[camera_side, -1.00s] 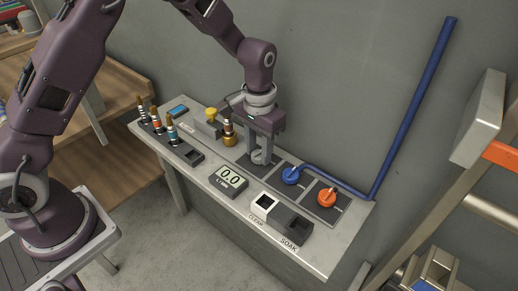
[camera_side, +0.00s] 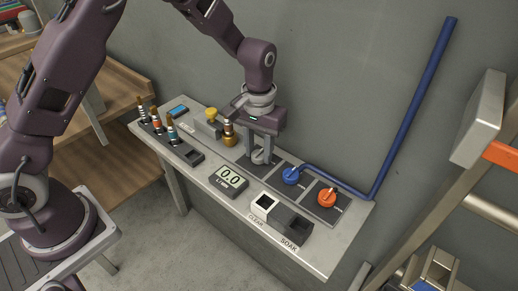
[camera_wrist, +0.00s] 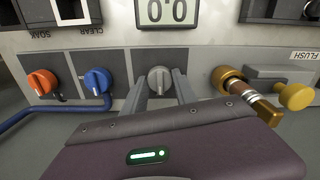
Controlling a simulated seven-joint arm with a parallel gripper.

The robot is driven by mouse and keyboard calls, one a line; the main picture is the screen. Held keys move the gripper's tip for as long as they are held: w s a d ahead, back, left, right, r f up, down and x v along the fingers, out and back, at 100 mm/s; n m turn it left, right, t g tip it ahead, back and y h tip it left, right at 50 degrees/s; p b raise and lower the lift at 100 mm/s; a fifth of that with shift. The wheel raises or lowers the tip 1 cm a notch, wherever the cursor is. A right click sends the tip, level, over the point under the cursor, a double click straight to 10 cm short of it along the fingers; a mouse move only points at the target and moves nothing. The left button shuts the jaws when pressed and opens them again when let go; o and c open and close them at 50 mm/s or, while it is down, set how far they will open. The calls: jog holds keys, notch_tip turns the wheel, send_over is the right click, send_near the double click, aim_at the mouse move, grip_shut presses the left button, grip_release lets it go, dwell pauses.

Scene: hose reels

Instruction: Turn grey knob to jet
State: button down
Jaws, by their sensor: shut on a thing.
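The grey knob (camera_wrist: 159,80) sits on its dark plate between the blue knob (camera_wrist: 97,80) and the brass fitting (camera_wrist: 228,78). My gripper (camera_wrist: 160,92) is down over the grey knob, with one finger on each side of it, and is shut on it. In the side view my gripper (camera_side: 261,157) hides part of the knob. The knob's pointer and the jet mark cannot be made out. The blue knob (camera_side: 291,175) and the orange knob (camera_side: 327,197) stand to the right in the side view.
A display (camera_side: 229,179) reads 0.0. CLEAR (camera_side: 264,203) and SOAK (camera_side: 292,225) blocks stand at the front. A yellow knob (camera_side: 211,114) and several banded nozzles (camera_side: 171,128) are on the left. A blue pipe (camera_side: 415,105) rises at the right.

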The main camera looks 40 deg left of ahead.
aim_at(259, 152)
jog(key=c, duration=1)
grip_release()
jog(key=shift+o, duration=0.2)
notch_tip(259, 152, up, 7)
jog(key=shift+r, duration=0.1)
jog(key=s+a+r+t, duration=0.25)
jog(key=s+r, duration=0.35)
jog(key=r, duration=0.3)
jog(key=s+a+r+m+t, duration=0.1)
jog(key=s+a+r, duration=0.1)
jog(key=s, duration=0.8)
jog(key=s+a+r+m+t, duration=0.1)
jog(key=s+a+r+t, duration=0.1)
jog(key=s, duration=0.8)
jog(key=shift+a+r, duration=0.2)
jog(key=shift+r, duration=0.25)
